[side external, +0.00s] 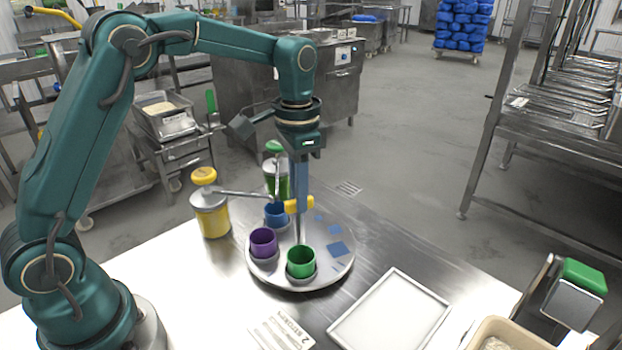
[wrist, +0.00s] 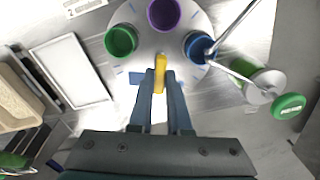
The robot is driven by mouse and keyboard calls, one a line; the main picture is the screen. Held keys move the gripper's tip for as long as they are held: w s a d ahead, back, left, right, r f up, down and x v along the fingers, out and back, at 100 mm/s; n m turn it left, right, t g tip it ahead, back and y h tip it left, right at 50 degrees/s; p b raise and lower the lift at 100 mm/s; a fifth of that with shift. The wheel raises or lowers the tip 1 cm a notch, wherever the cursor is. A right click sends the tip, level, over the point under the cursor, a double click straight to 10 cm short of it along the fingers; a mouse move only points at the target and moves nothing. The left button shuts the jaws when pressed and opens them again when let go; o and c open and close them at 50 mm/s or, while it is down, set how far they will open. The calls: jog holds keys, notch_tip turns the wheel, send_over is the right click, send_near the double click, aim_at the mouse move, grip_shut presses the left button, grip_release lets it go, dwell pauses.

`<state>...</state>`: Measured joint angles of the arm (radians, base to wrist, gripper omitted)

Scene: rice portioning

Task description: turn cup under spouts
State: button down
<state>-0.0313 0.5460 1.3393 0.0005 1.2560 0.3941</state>
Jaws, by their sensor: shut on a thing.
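A round grey turntable (side external: 325,272) holds a purple cup (side external: 263,243), a green cup (side external: 301,262) and a blue cup (side external: 275,215). The wrist view shows the purple cup (wrist: 163,15), the green cup (wrist: 121,40) and the blue cup (wrist: 199,47). A yellow dispenser (side external: 211,215) and a green-lidded dispenser (side external: 275,150) stand beside the turntable; their thin spouts meet over the blue cup. My gripper (side external: 298,205) is shut on the yellow handle (wrist: 160,72) at the turntable's edge. The fingers partly hide the handle.
A white tray (side external: 335,326) lies on the steel table to the right of a printed card (side external: 281,332). A beige bin (side external: 480,334) and a green-topped device (side external: 583,275) stand at the right. The table between turntable and tray is clear.

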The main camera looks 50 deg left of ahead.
jog(key=shift+m, duration=0.6)
jog(key=shift+r+m, duration=0.1)
jog(key=shift+m, duration=13.3)
jog(key=c, duration=0.9)
grip_release()
jog(key=shift+o, duration=0.2)
jog(key=shift+r, duration=2.55)
